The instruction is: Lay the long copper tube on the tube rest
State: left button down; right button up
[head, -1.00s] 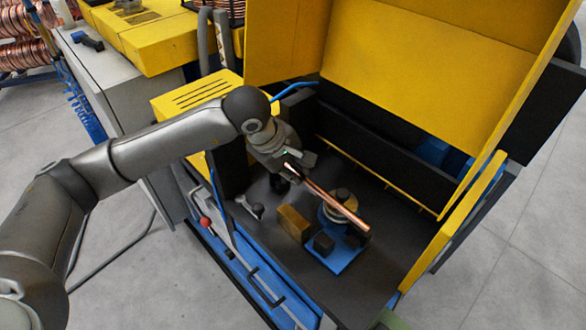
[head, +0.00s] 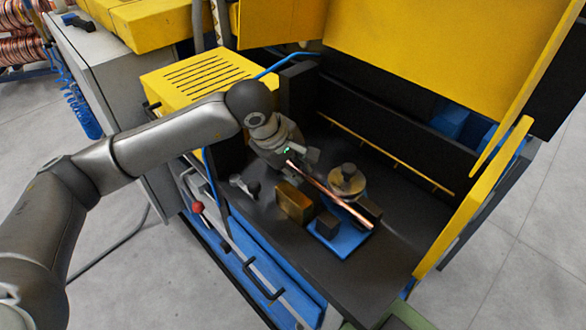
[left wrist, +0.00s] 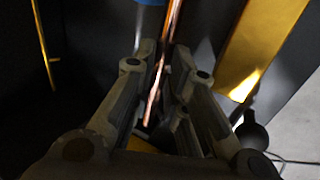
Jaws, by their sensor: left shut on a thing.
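The long copper tube (head: 322,189) is a thin, shiny rod slanting down to the right in the head view. My left gripper (head: 290,161) is shut on the tube near its upper-left end. In the left wrist view the tube (left wrist: 167,58) runs between the fingers of the gripper (left wrist: 165,72). My right gripper is not in view.
A brass-coloured block (head: 293,203) stands just left of the blue plate. A yellow panel (head: 475,200) edges the dark bed on the right, and a large yellow cover (head: 445,50) rises behind. The dark bed (head: 375,275) is bare in front of the plate.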

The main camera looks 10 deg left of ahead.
pick_arm(q)
jog(key=shift+w+d, duration=0.1)
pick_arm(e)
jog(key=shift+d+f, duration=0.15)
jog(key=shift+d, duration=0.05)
pick_arm(q)
jog(key=c, duration=1.4)
grip_release()
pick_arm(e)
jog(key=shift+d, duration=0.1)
pick_arm(q)
jog(key=shift+o, duration=0.2)
jog(key=shift+f, duration=0.1)
jog(key=v, duration=1.2)
